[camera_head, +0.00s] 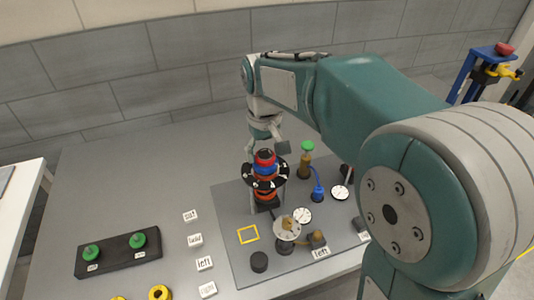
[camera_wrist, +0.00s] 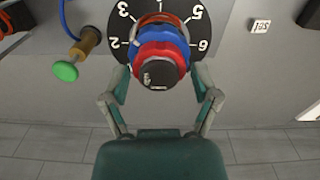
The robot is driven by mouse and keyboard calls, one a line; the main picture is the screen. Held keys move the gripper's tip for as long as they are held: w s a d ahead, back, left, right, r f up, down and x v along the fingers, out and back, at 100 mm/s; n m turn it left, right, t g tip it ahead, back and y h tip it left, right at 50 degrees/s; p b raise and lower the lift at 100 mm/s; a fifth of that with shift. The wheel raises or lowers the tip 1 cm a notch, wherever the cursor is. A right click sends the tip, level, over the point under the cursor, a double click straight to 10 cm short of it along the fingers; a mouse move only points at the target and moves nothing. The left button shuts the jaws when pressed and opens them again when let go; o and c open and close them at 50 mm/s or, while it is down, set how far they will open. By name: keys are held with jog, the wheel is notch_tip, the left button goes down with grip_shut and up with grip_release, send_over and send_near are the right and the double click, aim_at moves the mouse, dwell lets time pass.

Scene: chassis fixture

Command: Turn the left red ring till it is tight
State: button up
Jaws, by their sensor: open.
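A stack of rings stands on the grey board. In the wrist view its near end is a black cap (camera_wrist: 159,74), with a red ring (camera_wrist: 160,56), a blue ring (camera_wrist: 158,38) and another red ring (camera_wrist: 160,19) behind it. A black disc (camera_wrist: 120,43) with white numbers surrounds the stack. In the head view the upper red ring (camera_head: 265,157) shows on top. Which ring is the left one, I cannot tell. My gripper (camera_wrist: 161,82) is open, with one finger on each side of the stack's near end. Contact with the rings is not clear. My gripper also shows in the head view (camera_head: 268,137).
A black block with green knobs (camera_head: 118,252) and several white label tiles (camera_head: 204,263) lie left. My arm hides the right side.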

jog(key=n, duration=0.5)
jog(key=shift+n, duration=0.4)
jog(key=n, duration=1)
jog(key=shift+n, duration=0.3)
jog(key=n, duration=0.5)
jog(key=c, duration=0.9)
jog(key=m, duration=0.3)
jog(key=shift+c, duration=0.2)
jog(key=m, duration=0.4)
jog(key=shift+m, duration=0.4)
jog(key=m, duration=0.9)
jog(key=o, duration=0.9)
jog(key=shift+o, duration=0.2)
jog(key=shift+r, duration=0.1)
